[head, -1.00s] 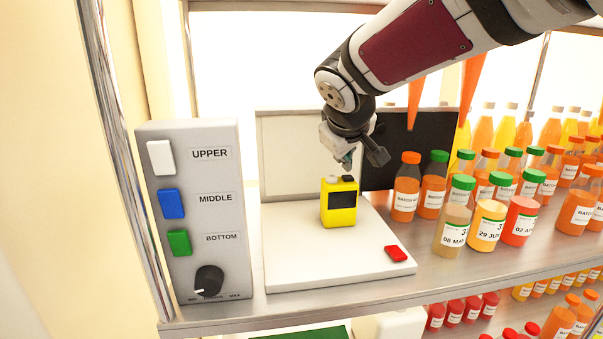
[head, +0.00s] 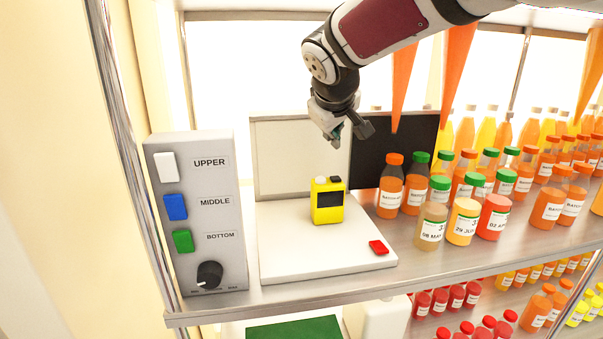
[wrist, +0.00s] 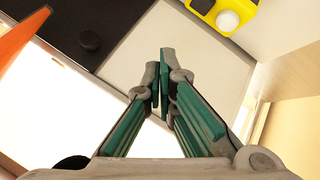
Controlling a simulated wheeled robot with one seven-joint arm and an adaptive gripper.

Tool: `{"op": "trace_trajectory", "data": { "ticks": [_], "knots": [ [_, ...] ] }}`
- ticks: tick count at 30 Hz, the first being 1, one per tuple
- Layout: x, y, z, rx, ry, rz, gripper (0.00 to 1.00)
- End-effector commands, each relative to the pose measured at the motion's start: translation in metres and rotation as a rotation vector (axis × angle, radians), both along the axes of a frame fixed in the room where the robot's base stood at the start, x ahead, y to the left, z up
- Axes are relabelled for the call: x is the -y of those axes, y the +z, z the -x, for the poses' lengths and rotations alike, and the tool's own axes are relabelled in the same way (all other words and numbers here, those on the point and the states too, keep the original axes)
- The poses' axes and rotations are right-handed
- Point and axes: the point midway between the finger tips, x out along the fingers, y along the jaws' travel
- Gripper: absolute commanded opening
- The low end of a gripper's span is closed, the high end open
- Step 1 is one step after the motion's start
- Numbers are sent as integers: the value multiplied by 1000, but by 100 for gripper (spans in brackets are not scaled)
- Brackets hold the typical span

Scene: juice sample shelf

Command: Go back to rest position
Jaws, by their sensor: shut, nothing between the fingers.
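My gripper (head: 335,137) is in the air above and behind a yellow device on the shelf, apart from it. It is shut and empty, and its closed fingertips (wrist: 165,65) show in the middle of the wrist view. The yellow device (head: 328,203) has a dark screen and stands upright on a white platform (head: 290,256). Part of the yellow device (wrist: 228,14) also shows at the top right of the wrist view.
A grey control box (head: 212,259) with white, blue and green buttons stands at the left. A red button (head: 378,247) sits on the platform's front right. Several juice bottles (head: 432,221) crowd the shelf at the right. A dark panel (head: 365,150) stands behind the platform.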

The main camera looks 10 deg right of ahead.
Motion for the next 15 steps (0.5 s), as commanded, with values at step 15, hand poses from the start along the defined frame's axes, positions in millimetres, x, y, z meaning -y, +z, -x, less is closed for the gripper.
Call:
{"op": "trace_trajectory", "data": {
  "ticks": [15],
  "knots": [
    [2, 7, 6, -2, -8, -7, 0]
  ]
}}
